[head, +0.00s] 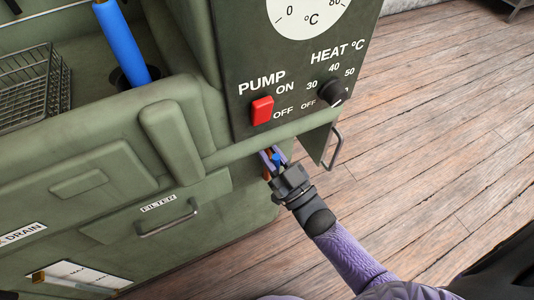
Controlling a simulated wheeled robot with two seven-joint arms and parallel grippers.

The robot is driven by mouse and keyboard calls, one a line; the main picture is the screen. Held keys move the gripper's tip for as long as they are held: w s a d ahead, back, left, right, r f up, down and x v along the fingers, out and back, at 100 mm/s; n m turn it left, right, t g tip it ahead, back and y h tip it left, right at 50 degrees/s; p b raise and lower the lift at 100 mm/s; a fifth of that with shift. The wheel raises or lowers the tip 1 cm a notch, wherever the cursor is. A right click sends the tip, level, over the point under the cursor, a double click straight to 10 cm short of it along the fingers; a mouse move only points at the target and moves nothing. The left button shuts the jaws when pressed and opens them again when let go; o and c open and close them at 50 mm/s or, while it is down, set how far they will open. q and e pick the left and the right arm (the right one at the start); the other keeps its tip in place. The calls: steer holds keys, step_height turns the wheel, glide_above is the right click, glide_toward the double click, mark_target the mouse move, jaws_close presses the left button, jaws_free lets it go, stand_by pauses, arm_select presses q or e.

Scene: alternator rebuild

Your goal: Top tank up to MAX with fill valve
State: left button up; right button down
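The tank (60,150) is a green parts-washer cabinet filling the left half of the head view. My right gripper (273,154) reaches in from the lower right, at the cabinet's side just below the control panel. A small blue part (276,158), perhaps the fill valve's handle, shows at its fingers, with a copper-coloured piece (267,176) beside it. I cannot tell whether the fingers are closed on the blue part. A white level plate (85,275) sits at the lower left, seen at a steep slant; its marks and any liquid level are not readable. My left gripper is out of view.
The panel (240,60) carries a red pump switch (262,110), a black heat knob (331,92) and a temperature dial (308,14). A wire basket (38,85) and a blue tube (121,42) are on top. A filter drawer handle (167,221) protrudes. Wooden floor (440,130) lies open right.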

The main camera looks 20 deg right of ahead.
steer(key=shift+d+m, duration=0.1)
steer(key=shift+m, duration=0.2)
steer(key=c, duration=0.6)
jaws_free()
steer(key=v, duration=1)
steer(key=shift+p, duration=0.4)
